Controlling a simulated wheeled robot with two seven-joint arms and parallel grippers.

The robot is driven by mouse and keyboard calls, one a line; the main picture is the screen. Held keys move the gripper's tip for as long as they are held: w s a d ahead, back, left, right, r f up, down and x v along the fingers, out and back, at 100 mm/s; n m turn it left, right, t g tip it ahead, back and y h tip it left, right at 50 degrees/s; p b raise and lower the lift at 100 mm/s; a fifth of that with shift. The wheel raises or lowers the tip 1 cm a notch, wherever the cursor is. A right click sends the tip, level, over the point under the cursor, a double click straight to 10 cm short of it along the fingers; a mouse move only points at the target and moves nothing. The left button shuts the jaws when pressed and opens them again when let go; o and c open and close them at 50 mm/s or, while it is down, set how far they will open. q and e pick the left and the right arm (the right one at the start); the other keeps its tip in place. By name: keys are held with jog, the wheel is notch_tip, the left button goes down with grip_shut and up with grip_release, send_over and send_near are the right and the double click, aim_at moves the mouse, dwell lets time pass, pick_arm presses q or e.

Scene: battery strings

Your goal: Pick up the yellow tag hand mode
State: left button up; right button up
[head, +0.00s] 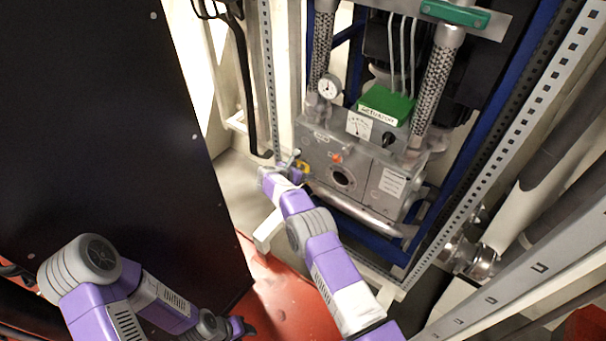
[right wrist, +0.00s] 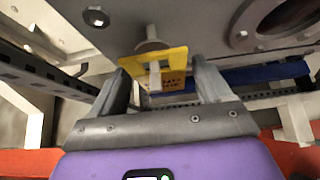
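The yellow tag (right wrist: 176,62) hangs on a round pale knob (right wrist: 152,45) at the front of the metal unit. It shows small in the head view (head: 303,166), at the unit's lower left corner. My right gripper (right wrist: 160,83) is open, with one finger to each side of the tag. The left finger is close to the tag's left edge; I cannot tell whether it touches. There is a gap at the right finger. The tag's lower part carries dark print. My left gripper (head: 242,328) is low in the head view, dark and partly cut off, away from the tag.
The metal unit (head: 352,172) has a gauge (head: 329,87), a green-topped box (head: 387,104) and a round opening. A perforated rack post (head: 510,130) stands to the right. A large black panel (head: 100,120) fills the left. The floor (head: 290,300) below is red.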

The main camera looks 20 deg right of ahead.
jog(key=c, duration=0.8)
jog(key=shift+c, duration=0.2)
jog(key=shift+r, duration=0.15)
